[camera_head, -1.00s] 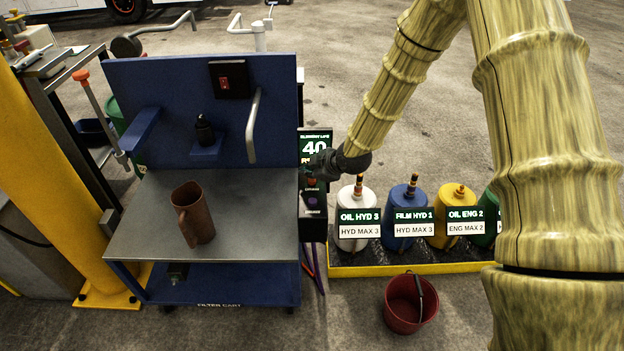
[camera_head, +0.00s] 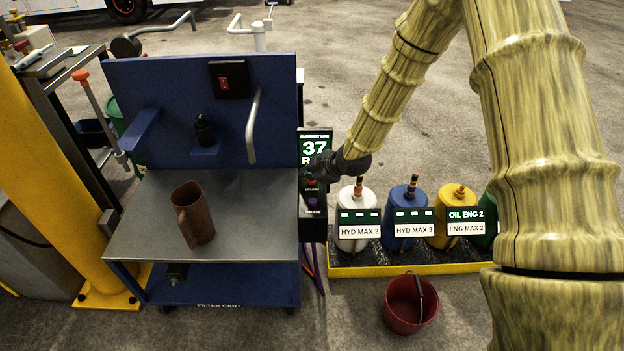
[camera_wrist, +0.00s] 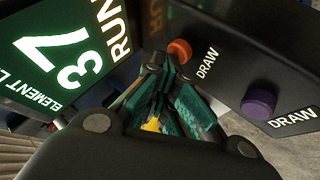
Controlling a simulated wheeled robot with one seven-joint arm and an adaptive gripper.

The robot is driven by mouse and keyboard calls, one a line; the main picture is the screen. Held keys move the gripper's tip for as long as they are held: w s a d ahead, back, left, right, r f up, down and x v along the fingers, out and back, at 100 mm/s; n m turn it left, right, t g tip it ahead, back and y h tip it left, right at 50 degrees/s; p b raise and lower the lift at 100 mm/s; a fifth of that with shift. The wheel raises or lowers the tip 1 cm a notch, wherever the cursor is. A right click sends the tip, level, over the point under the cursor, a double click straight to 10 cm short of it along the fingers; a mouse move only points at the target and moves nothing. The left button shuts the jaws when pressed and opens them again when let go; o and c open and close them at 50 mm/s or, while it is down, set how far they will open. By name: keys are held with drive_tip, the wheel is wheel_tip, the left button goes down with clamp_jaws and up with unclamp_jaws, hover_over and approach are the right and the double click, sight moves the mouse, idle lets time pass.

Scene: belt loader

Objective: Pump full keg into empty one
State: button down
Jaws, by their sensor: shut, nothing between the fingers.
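White keg (camera_head: 356,205) and blue keg (camera_head: 405,203) stand in the yellow-edged tray, each labelled HYD MAX 3, with the upper signs showing only small marks. The yellow keg (camera_head: 457,212) reads OIL ENG 2 over ENG MAX 2. A green keg (camera_head: 490,232) is mostly hidden by my arm. The pump panel's lit green display (camera_head: 315,147) reads 37; in the wrist view (camera_wrist: 65,52) it says RUN. My gripper (camera_wrist: 176,105) is shut and empty at the panel, by an orange knob (camera_wrist: 180,50) and a purple knob (camera_wrist: 258,103), both marked DRAW. Contact is unclear.
The blue filter cart (camera_head: 200,302) carries a brown jug (camera_head: 194,213) on its steel top and a red switch (camera_head: 226,82) on its back board. A red bucket (camera_head: 411,304) stands on the floor before the tray. A yellow post (camera_head: 55,170) is at left.

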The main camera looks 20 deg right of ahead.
sight(309, 181)
drive_tip(key=shift+r, duration=0.15)
drive_tip(key=shift+r+p, duration=0.7)
drive_tip(key=shift+r, duration=0.05)
wheel_tip(309, 181, up, 5)
drive_tip(key=p, duration=0.3)
idle(0.4)
idle(0.3)
